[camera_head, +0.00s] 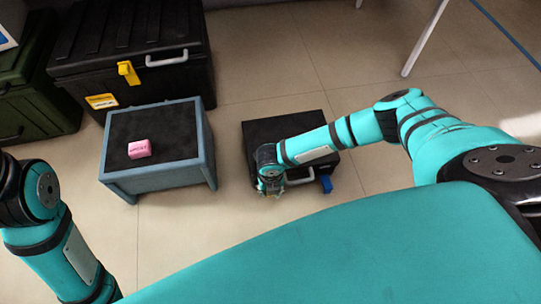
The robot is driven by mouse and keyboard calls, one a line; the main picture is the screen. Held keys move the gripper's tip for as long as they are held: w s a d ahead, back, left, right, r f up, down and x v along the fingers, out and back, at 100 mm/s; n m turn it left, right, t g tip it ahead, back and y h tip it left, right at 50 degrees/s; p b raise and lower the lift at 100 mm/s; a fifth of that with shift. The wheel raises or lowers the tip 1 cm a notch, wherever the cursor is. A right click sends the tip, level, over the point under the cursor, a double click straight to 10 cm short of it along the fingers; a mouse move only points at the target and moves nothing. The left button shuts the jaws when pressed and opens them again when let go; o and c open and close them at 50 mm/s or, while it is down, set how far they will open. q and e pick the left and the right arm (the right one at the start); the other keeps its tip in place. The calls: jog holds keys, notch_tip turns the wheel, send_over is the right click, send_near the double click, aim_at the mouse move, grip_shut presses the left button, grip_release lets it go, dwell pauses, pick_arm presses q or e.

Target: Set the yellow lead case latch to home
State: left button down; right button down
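The large black case (110,35) stands on the floor at the upper left with its lid down. Its yellow latch (128,73) is on the front face, left of the silver handle (167,59), and looks slightly tilted. My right gripper (271,188) points down at the front left of a smaller black case (275,128), well away from the yellow latch. Its fingers are too small to tell open from shut. My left arm shows at the left edge, but its gripper is out of the picture.
A grey-blue stand (156,181) with a dark top bears a pink block (139,149), in front of the large case. The smaller case has a blue latch (326,184). A dark green case (32,95) stands at the far left. Floor is clear at the upper middle.

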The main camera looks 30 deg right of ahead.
jog(key=shift+w+r+g+y+b, duration=0.25)
jog(key=shift+w+g+y+b, duration=0.2)
jog(key=shift+g, duration=0.55)
jog(key=shift+w+r+g, duration=0.15)
jog(key=shift+w+g, duration=0.1)
jog(key=shift+g, duration=0.15)
jog(key=c, duration=1)
grip_release()
jog(key=shift+c, duration=0.2)
jog(key=shift+d, duration=0.1)
jog(key=v, duration=1.2)
jog(key=shift+w, duration=0.1)
